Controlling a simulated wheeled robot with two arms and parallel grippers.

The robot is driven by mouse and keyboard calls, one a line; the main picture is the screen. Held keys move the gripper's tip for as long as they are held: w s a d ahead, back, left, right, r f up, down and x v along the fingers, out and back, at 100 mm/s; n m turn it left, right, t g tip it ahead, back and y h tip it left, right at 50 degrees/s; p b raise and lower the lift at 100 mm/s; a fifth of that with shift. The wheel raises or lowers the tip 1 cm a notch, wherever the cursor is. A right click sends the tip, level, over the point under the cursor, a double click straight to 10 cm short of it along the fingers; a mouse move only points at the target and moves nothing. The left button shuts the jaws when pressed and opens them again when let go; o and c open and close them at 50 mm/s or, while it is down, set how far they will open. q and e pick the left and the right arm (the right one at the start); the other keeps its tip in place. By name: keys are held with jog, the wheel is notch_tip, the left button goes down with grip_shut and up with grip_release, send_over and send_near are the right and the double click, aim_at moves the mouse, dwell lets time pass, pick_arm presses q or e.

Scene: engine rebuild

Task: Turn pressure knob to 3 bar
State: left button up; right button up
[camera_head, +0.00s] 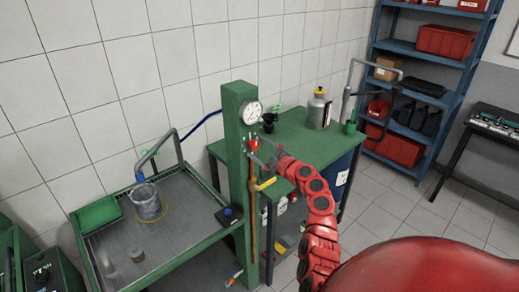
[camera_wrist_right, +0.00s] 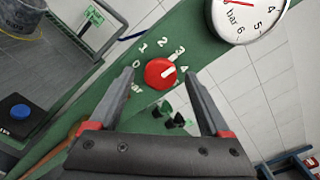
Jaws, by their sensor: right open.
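The red pressure knob (camera_wrist_right: 160,73) sits on the green post (camera_wrist_right: 110,103), ringed by white numbers. Its white pointer mark points to about between 3 and 4. The knob also shows small in the head view (camera_head: 253,144), below the round gauge (camera_head: 250,112). The gauge is partly in the wrist view (camera_wrist_right: 247,10), with a red needle; its reading is cut off. My right gripper (camera_wrist_right: 166,75) is open, with one finger on each side of the knob and a visible gap to it. In the head view my right gripper (camera_head: 262,150) is at the post. My left gripper is not in view.
A yellow-handled valve (camera_head: 266,184) is on a copper pipe (camera_head: 253,215) below the knob. A grey wash tray (camera_head: 180,205) with a bucket (camera_head: 147,203) stands left. A green bench (camera_head: 310,140) with a metal canister (camera_head: 319,110) stands behind.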

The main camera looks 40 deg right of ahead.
jog(key=shift+s, duration=0.1)
jog(key=s+b, duration=0.5)
jog(key=s, duration=1.2)
jog(key=shift+d, duration=0.3)
jog(key=shift+b, duration=0.3)
